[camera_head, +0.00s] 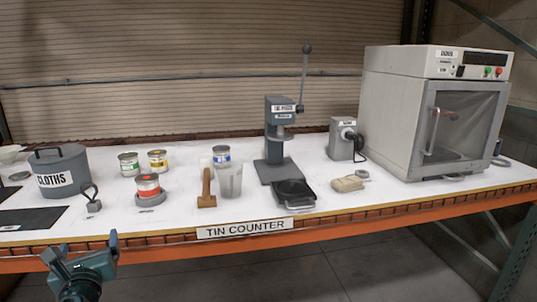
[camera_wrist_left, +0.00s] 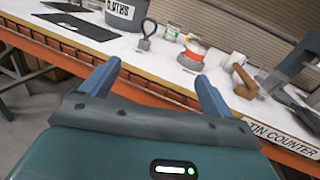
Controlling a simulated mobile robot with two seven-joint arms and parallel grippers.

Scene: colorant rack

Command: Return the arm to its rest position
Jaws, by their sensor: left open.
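My left gripper (camera_head: 82,246) is at the lower left of the head view, in front of the counter's front edge and apart from everything on it. In the left wrist view its two blue fingers (camera_wrist_left: 157,85) are spread wide, with nothing between them. The fingers point toward the counter (camera_head: 330,212). My right gripper does not show in either view.
The counter bears a grey CLOTHS bin (camera_head: 62,172), several small tins including a red-banded one (camera_head: 148,187), a wooden tool (camera_head: 207,190), a clear cup (camera_head: 230,180), a lever press (camera_head: 280,140) and a large white cabinet (camera_head: 435,110). The floor in front is clear.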

